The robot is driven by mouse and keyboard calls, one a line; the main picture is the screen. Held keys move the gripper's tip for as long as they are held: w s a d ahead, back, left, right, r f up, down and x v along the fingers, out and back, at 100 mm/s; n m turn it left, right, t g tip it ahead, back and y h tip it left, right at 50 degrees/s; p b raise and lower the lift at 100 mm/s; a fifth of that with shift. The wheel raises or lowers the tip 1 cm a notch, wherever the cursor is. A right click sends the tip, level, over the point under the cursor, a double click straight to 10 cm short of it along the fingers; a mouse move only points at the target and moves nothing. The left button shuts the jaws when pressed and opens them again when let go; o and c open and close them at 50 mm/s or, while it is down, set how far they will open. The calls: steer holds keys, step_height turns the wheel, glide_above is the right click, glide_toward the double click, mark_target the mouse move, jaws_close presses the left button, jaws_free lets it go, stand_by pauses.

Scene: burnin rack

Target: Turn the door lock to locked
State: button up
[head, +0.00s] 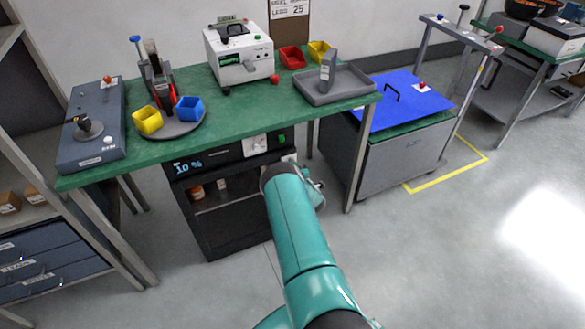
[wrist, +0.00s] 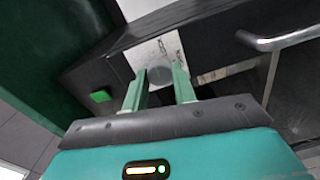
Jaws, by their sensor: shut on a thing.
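The door lock is a round grey knob (wrist: 160,76) on a white plate (wrist: 146,52) with small dark markings. In the wrist view it sits between the two green fingers of my gripper (wrist: 158,80), which is shut on it. The fingers partly cover the plate, and I cannot tell which marking the knob points to. In the head view my teal arm reaches to the right front of the black cabinet (head: 222,222) and hides the knob and fingertips. A bit of the white plate (head: 290,157) shows above my arm.
A green button (wrist: 101,95) is beside the lock plate. A metal bar handle (wrist: 285,40) is to the right in the wrist view. The cabinet stands under a green bench (head: 205,138) holding trays and devices. A blue-topped cart (head: 400,103) stands right; the floor at right is clear.

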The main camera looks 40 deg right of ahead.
steer(key=o, duration=1)
steer(key=shift+s, duration=0.15)
steer(key=v, duration=1.3)
steer(key=shift+s+a, duration=0.25)
steer(key=shift+r, duration=0.1)
